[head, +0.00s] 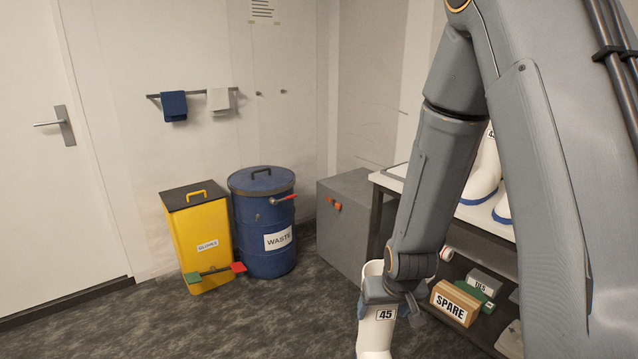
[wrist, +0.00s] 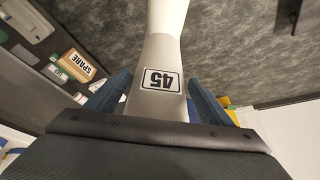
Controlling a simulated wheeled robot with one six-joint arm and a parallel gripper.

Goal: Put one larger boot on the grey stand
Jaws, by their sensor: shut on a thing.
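My gripper (head: 390,296) is shut on a white boot (head: 375,338) with a black-framed "45" label. The boot hangs upright at the bottom of the head view, its lower end cut off by the frame. In the wrist view the same boot (wrist: 162,52) runs between my two fingers. More white boots (head: 484,180) with blue soles stand on the bench at right, mostly hidden by my arm; one label there starts with 4. I cannot tell any thing in view as the grey stand for sure; a grey box-like cabinet (head: 346,238) stands by the wall.
The bench (head: 388,182) has a lower shelf with a "SPARE" box (head: 455,303) and a grey "TIES" box (head: 485,281). A blue "WASTE" drum (head: 262,222) and a yellow pedal bin (head: 198,238) stand at the back wall. The dark floor at front left is clear.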

